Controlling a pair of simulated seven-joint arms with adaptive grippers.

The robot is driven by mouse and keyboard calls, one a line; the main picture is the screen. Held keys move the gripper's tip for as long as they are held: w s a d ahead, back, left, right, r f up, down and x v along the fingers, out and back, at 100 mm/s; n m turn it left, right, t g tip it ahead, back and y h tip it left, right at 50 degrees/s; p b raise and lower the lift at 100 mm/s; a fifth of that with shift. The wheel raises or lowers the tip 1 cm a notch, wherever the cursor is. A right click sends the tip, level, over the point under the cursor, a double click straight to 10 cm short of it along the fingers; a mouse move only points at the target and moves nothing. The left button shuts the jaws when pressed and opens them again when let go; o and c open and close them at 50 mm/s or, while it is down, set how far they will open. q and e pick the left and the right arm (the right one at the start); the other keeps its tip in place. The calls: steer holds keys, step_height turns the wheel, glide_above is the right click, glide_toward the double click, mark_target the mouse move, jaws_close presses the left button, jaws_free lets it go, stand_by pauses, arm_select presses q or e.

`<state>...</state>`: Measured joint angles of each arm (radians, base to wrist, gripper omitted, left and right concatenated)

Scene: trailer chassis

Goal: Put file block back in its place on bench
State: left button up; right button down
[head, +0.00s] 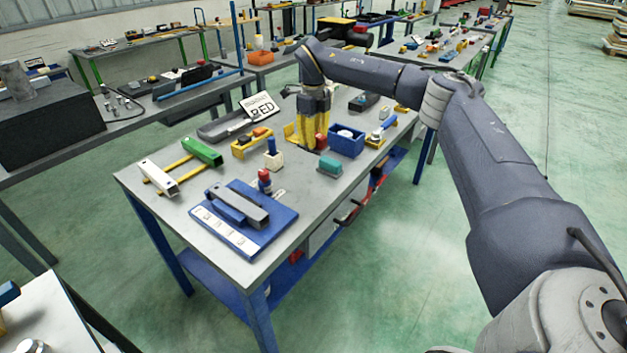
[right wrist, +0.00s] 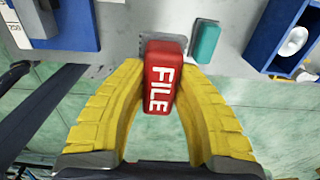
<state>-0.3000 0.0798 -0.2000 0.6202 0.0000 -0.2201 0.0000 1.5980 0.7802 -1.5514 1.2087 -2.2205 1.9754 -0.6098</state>
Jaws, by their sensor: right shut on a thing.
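The red file block (right wrist: 163,78), with white "FILE" lettering, sits between the yellow fingers of my right gripper (right wrist: 160,70) in the right wrist view. The gripper is shut on it. In the head view the right gripper (head: 312,118) points down over the grey bench (head: 300,205), and the red block (head: 321,142) shows low at its fingers. The block is close to the bench top; I cannot tell whether it touches. My left gripper is in neither view.
A teal block (head: 330,166) and a blue bin (head: 346,141) stand close to the gripper. A blue board (head: 270,228) with grey tools lies at the bench's front. A white-and-blue item (head: 273,158) stands left of the gripper. Bare bench shows near the right front edge.

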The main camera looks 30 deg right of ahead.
mark_target(313, 186)
step_height(313, 186, down, 15)
steer(key=shift+f, duration=0.1)
stand_by(0.7)
steer(key=shift+f, duration=0.1)
steer(key=c, duration=1.1)
jaws_free()
steer(key=shift+c, duration=0.2)
step_height(313, 186, up, 12)
steer(key=shift+r, duration=0.15)
